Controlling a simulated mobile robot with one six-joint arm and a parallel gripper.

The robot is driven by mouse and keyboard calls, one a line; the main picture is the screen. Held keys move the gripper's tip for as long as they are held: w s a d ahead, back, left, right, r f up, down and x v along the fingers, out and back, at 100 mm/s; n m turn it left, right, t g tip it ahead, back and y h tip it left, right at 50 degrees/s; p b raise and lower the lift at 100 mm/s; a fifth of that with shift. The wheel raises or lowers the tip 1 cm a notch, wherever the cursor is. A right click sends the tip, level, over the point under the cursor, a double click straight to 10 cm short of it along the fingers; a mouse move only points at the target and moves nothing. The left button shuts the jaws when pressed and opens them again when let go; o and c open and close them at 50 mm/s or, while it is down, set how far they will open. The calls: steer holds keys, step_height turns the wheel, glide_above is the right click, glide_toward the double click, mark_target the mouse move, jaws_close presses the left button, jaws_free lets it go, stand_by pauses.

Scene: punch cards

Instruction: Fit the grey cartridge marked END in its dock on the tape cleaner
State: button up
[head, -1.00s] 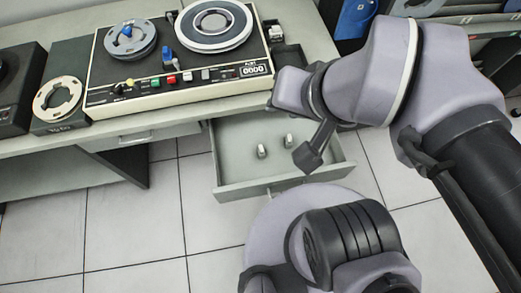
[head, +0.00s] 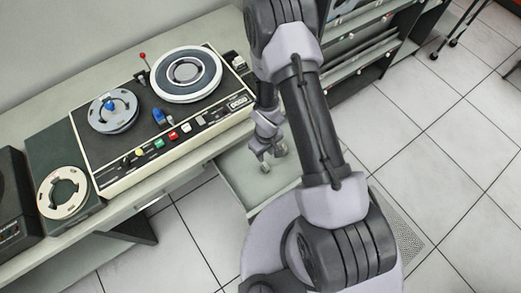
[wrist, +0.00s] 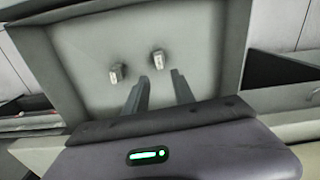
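Two small pale grey blocks, a left one (wrist: 117,73) and a right one (wrist: 158,60), stand apart in the open drawer (wrist: 205,60) in the wrist view. They look like cartridges; no END mark can be read on either. My gripper (wrist: 160,76) is open and empty, with its two fingers apart and pointing into the drawer close to the right block. In the head view my gripper (head: 271,162) hangs over the drawer (head: 232,190) and hides the blocks. A tape machine (head: 100,170) with two reels and coloured buttons stands on the desk; I cannot make out a dock on it.
A loose pale reel (head: 63,193) lies on a dark unit left of the machine. A small device (head: 238,61) sits at the machine's back right corner. A shelf rack (head: 375,50) stands behind my arm.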

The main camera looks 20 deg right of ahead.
mark_target(265, 165)
steer(key=shift+d+f+b, duration=0.15)
steer(key=shift+f+b, duration=0.45)
steer(key=shift+f, duration=0.1)
step_height(265, 165, down, 9)
steer(key=b, duration=0.8)
steer(key=shift+r+b, duration=0.2)
steer(key=shift+b, duration=0.15)
steer(key=shift+r, duration=0.1)
jaws_close()
steer(key=shift+r+p, duration=3)
steer(key=shift+p, duration=0.1)
steer(key=shift+r, duration=0.1)
